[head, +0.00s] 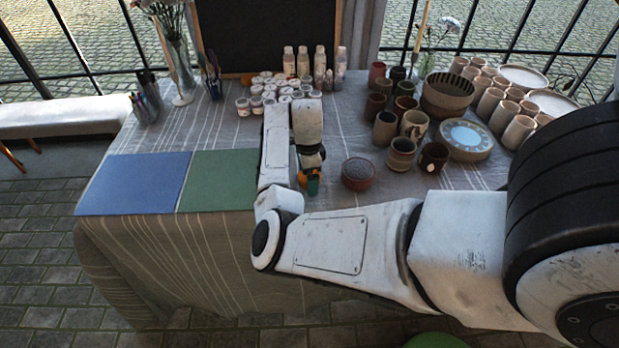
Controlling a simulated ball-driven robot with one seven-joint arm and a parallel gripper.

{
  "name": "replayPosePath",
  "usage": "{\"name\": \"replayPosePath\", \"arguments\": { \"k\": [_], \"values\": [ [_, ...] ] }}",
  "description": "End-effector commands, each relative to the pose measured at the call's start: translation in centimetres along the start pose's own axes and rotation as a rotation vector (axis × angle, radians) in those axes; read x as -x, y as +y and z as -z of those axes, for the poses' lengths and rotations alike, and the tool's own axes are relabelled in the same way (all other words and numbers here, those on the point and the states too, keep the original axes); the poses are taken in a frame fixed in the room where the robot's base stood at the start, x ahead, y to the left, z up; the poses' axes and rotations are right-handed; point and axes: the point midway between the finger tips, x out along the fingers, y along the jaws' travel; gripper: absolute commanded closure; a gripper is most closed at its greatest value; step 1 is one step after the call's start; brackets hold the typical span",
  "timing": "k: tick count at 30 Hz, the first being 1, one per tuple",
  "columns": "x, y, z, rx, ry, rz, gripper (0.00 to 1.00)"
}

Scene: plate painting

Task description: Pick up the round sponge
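My gripper (311,160) points down over the table's front part, at the end of my white arm. Its fingers are small and dark, and I cannot tell whether they are open or shut. A small orange thing (301,179) and a teal thing (313,187) show just below it, partly hidden by my arm. Either may be the round sponge, but I cannot tell, nor whether the gripper touches them. A round, low, reddish dish (358,170) with a dark speckled top stands to the right of the gripper, apart from it.
The cloth-covered table (225,130) holds a blue mat (133,183) and a green mat (217,180) at left. Several paint jars (257,104) and bottles stand behind the gripper. Cups (401,153), a bowl (447,94) and plates (465,137) crowd the right. A vase (181,75) stands back left.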

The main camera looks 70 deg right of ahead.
Motion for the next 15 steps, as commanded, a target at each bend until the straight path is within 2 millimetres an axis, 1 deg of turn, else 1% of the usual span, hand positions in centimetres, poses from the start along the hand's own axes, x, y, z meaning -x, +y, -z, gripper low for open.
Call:
{"name": "replayPosePath", "arguments": {
  "k": [4,15],
  "values": [
    [0.02,0.00,0.01,0.000,0.000,0.000,0.04],
    [0.05,-0.01,0.00,0.001,0.000,0.000,0.40]
  ]
}}
